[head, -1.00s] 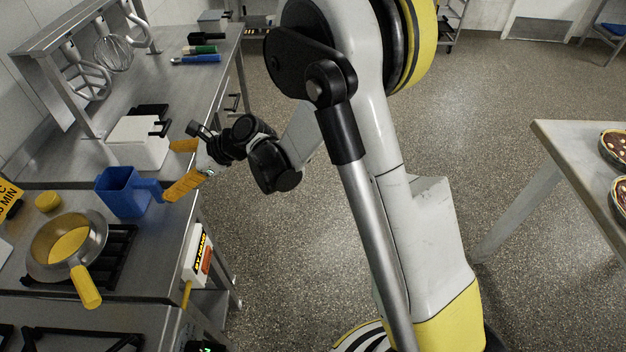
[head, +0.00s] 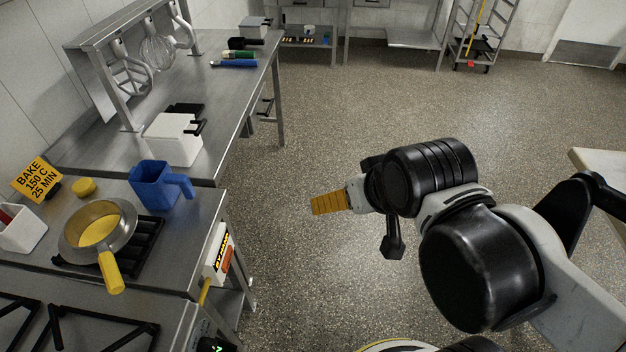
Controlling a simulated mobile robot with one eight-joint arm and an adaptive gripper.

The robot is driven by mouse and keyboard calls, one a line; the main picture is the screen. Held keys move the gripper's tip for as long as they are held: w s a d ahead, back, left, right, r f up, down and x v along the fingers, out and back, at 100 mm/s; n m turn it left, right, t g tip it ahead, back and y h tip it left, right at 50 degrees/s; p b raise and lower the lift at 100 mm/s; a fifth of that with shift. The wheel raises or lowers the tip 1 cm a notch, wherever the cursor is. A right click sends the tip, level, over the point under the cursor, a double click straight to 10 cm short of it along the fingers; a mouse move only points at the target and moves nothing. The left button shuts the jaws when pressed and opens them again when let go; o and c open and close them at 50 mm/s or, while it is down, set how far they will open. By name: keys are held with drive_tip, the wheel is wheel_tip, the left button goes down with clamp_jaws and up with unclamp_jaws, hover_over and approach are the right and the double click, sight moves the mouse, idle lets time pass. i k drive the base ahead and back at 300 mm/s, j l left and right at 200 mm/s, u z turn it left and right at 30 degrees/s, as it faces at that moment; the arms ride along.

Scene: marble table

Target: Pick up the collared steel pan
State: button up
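The steel pan (head: 124,222) stands on a black burner grate at the left of the head view. It has a yellow patch inside and a yellow handle (head: 110,272) that points toward the front edge of the counter. My gripper (head: 328,203) is over open floor, to the right of the pan and clear of the counter. Its orange-yellow finger pad points left. Only one pad shows clearly, so I cannot tell how far apart the fingers are. No object shows at its tip.
A blue pitcher (head: 155,187) stands just behind and right of the pan. A yellow round item (head: 84,187), a yellow bake sign (head: 37,178) and a white container (head: 20,230) are nearby. A white box (head: 172,140) stands farther back. The floor right of the counter is clear.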

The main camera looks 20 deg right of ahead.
sight(96, 232)
drive_tip(key=u, duration=1.55)
